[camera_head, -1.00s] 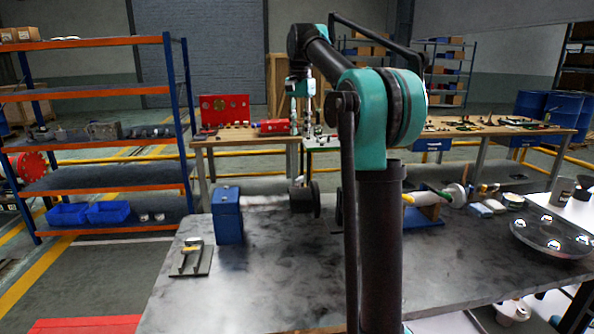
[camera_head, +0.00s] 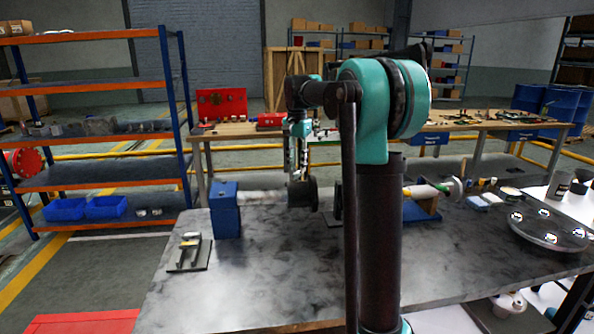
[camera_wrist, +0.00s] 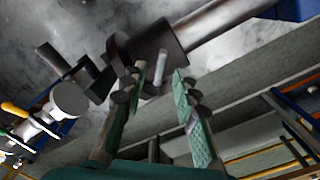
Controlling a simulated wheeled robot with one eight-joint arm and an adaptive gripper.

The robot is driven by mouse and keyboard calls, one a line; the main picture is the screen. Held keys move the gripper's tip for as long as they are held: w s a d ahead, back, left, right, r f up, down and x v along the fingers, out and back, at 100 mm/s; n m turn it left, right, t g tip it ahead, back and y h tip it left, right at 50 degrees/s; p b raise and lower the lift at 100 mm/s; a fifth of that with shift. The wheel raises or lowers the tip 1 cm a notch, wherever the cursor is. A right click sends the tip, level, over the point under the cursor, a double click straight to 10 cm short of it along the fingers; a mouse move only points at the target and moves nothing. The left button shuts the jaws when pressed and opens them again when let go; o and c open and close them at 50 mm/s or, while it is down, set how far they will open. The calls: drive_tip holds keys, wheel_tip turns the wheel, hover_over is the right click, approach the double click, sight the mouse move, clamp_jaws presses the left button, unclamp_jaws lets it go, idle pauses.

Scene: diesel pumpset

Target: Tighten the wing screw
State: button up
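A small pale grey tab (camera_wrist: 160,68), which looks like the wing screw, stands on the side of a dark cylindrical housing (camera_wrist: 163,42) in the wrist view. My gripper (camera_wrist: 160,76) is open, with one finger on each side of the tab and visible gaps between. In the head view, my gripper (camera_head: 299,172) points down just above the dark housing (camera_head: 302,193). The screw itself is too small to make out there, and I cannot tell how deep the fingers reach around it.
A blue block (camera_head: 225,210) stands left of the housing on the grey bench (camera_head: 250,285). A small stand with a fork-like part (camera_head: 189,255) is at the front left. A round metal dish (camera_head: 548,232) is at the right. The bench's front middle is clear.

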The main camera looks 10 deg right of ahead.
sight(297, 177)
drive_tip(key=shift+f, duration=1.25)
drive_tip(key=shift+c, duration=0.4)
clamp_jaws()
